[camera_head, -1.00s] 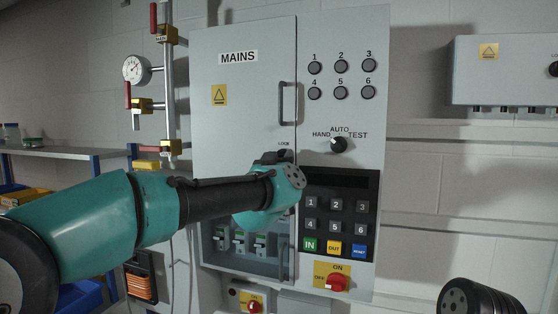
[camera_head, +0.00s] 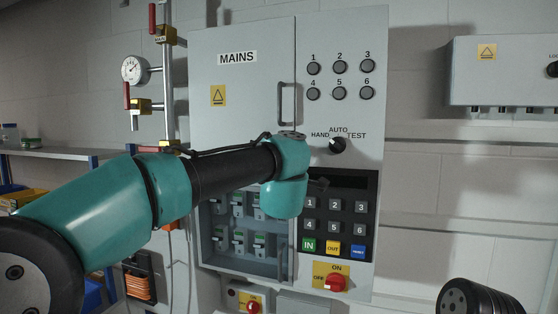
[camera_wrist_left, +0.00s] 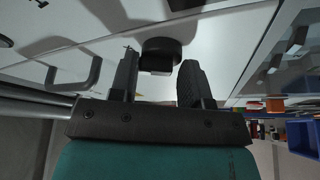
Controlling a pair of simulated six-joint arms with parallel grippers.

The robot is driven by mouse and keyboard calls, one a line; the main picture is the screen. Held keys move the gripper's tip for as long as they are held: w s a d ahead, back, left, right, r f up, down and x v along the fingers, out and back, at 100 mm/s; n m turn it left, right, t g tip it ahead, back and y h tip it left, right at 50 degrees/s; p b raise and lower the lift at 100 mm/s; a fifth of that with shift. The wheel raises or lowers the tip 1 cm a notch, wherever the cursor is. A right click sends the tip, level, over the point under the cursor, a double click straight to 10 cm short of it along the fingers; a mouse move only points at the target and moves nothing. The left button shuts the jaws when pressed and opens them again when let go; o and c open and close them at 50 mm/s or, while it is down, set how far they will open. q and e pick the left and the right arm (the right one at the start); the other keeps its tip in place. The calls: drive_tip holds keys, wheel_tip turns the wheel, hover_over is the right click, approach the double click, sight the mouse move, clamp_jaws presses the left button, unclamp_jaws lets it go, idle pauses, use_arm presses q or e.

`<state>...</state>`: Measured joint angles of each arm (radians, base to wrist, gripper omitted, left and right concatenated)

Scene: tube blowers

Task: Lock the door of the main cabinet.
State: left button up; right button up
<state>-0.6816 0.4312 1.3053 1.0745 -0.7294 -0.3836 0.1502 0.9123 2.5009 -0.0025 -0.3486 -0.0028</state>
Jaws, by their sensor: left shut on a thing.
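The main cabinet (camera_head: 340,20) stands in the middle, and its door (camera_head: 240,85), marked MAINS, looks closed. Its upright handle (camera_head: 287,103) is bare; it also shows in the left wrist view (camera_wrist_left: 78,72). My left arm reaches across the door and hides the lock area in the head view. In the left wrist view, a round black lock knob (camera_wrist_left: 161,50) with a pale front bar sits on the door. My left gripper (camera_wrist_left: 158,68) has its two fingers on either side of the knob and is shut on it. My right gripper is out of view.
Right of the door are round buttons (camera_head: 341,67), a selector knob (camera_head: 338,146), a keypad (camera_head: 336,220) and a red switch (camera_head: 335,283). A pipe with a gauge (camera_head: 135,69) stands on the left. A second box (camera_head: 510,80) hangs on the right.

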use_arm(q)
drive_tip(key=n, duration=0.1)
drive_tip(key=r+n, duration=0.1)
drive_tip(key=n, duration=0.1)
drive_tip(key=shift+s+d+g, duration=0.15)
drive_tip(key=shift+g, duration=0.25)
drive_tip(key=shift+a+r+n+g, duration=0.1)
drive_tip(key=shift+n+g, duration=0.2)
drive_tip(key=shift+n, duration=0.55)
drive_tip(key=shift+a+r+n+g, duration=0.1)
drive_tip(key=shift+n+g, duration=0.2)
drive_tip(key=shift+n, duration=0.55)
drive_tip(key=o, duration=0.7)
drive_tip(key=shift+f, duration=0.15)
drive_tip(key=shift+f+y, duration=0.15)
drive_tip(key=shift+y, duration=0.25)
drive_tip(key=s, duration=0.5)
drive_tip(key=s+d, duration=0.1)
drive_tip(key=s, duration=1.1)
drive_tip(key=shift+s+d, duration=0.15)
drive_tip(key=shift+d, duration=0.05)
